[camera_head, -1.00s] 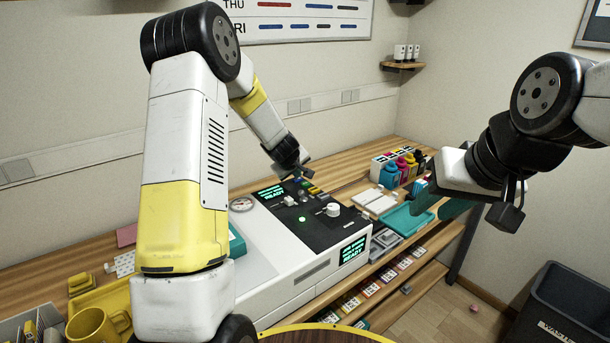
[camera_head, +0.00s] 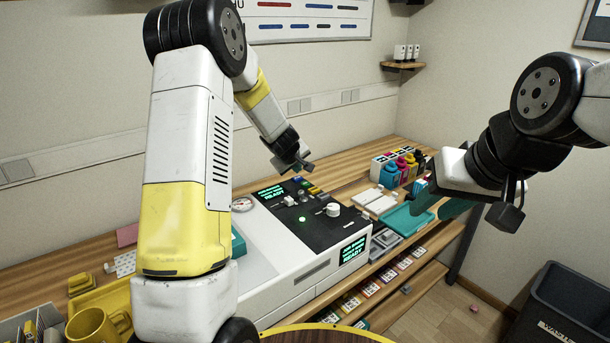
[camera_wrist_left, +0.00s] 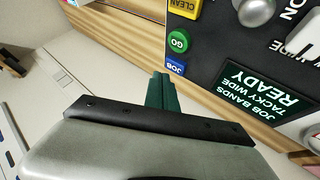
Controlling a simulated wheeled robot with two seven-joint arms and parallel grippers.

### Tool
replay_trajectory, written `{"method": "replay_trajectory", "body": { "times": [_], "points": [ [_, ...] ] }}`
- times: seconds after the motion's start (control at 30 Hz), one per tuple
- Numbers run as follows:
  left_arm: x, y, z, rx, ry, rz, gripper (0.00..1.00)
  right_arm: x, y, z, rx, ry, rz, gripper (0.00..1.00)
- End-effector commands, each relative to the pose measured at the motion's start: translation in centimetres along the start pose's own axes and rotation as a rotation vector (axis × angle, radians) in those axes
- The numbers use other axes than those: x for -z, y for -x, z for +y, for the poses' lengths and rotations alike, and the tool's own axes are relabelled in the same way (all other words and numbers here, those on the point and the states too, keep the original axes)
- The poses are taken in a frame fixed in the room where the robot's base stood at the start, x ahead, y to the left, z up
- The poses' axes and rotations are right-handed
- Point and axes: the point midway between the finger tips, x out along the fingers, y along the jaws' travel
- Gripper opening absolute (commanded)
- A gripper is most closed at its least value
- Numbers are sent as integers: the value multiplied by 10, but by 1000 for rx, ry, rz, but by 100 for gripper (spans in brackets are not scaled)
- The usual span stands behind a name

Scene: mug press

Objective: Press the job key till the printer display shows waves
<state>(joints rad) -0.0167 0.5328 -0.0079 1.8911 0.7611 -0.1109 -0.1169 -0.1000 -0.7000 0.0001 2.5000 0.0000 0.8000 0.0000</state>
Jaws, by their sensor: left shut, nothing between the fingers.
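The printer (camera_head: 290,250) stands on the bench with a dark top panel. The blue job key (camera_wrist_left: 175,67) sits at the panel's corner in the left wrist view, beside the green GO key (camera_wrist_left: 179,41). The printer display (camera_wrist_left: 262,92) reads JOB BANDS, TACKY WIDE, READY; it also shows on the panel in the head view (camera_head: 270,194). No waves show on it. My left gripper (camera_head: 305,167) is shut and empty, above the panel's far edge by the keys. Its green fingers (camera_wrist_left: 162,92) appear beside the job key, apart from it. My right gripper (camera_head: 440,202) looks open and empty, right of the printer.
A second display (camera_head: 354,251) on the printer's front reads READY too. Ink bottles (camera_head: 390,175) and a teal tray (camera_head: 405,222) lie to the right. A yellow mug (camera_head: 92,326) stands front left.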

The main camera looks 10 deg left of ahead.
Motion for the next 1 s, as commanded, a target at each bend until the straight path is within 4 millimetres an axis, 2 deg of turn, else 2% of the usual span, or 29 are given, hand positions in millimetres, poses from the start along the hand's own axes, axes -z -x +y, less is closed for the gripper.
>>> {"method": "replay_trajectory", "body": {
  "times": [0.5,1.0],
  "points": [
    [23,32,25,-2,-2,2,0,0,0,0,0,0,0,35],
    [25,34,25,-1,0,1,0,0,0,0,0,0,0,35]
  ]
}}
